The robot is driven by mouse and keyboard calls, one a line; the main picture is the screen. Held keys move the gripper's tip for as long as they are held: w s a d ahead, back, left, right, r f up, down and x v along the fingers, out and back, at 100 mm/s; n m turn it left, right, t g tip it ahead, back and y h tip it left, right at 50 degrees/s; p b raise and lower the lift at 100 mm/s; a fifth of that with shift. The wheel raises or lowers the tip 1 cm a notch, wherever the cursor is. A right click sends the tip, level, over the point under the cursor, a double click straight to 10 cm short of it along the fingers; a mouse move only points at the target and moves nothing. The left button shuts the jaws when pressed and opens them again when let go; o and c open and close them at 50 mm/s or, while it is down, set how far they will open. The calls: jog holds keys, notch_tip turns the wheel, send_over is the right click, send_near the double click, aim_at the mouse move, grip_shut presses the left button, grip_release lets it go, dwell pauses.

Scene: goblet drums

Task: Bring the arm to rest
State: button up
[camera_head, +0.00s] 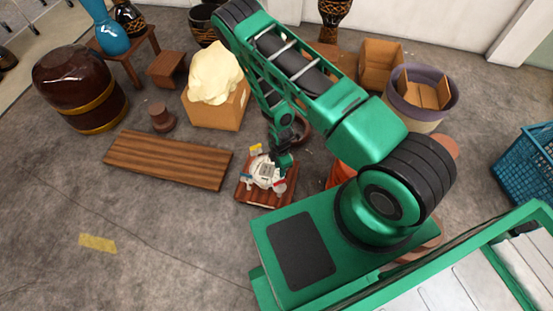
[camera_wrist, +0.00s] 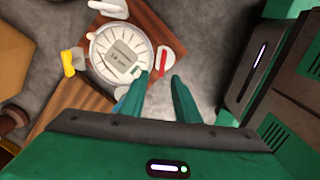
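My green arm reaches down, and its end, my gripper (camera_head: 284,163), is low over a small wooden board (camera_head: 262,197). A white round device with a dial and small display (camera_wrist: 121,55) lies on the board, just beyond the left finger. It also shows in the head view (camera_head: 264,174), partly hidden by my gripper. I cannot tell whether a finger touches it.
A long wooden plank (camera_head: 168,158) lies left of the board. A cardboard box with a cream lump (camera_head: 214,110), a dark barrel drum (camera_head: 78,85) and a purple-rimmed tub (camera_head: 420,92) stand around. A blue crate (camera_head: 528,160) is at right.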

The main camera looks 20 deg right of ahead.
jog(key=w+d+r+m, duration=0.2)
jog(key=d+r+m, duration=0.1)
jog(key=r, duration=0.6)
jog(key=w+d+r+m, duration=0.2)
jog(key=r, duration=0.7)
jog(key=w+d+r+m, duration=0.2)
jog(key=d+r+m, duration=0.1)
jog(key=r, duration=0.6)
jog(key=s+d+r+m, duration=0.3)
jog(key=r, duration=0.5)
jog(key=s+d+r+m, duration=0.3)
jog(key=s+r, duration=0.1)
jog(key=r, duration=0.5)
jog(key=s+d+r+m, duration=0.1)
jog(key=s+r+m, duration=0.4)
jog(key=s, duration=0.6)
jog(key=s+d+r+m, duration=0.1)
jog(key=s+r+m, duration=0.4)
jog(key=s+r, duration=0.5)
jog(key=shift+s+d+r+m, duration=0.15)
jog(key=shift+s+r+m, duration=0.15)
jog(key=shift+s, duration=0.4)
jog(key=shift+w+f, duration=0.1)
jog(key=shift+w, duration=0.05)
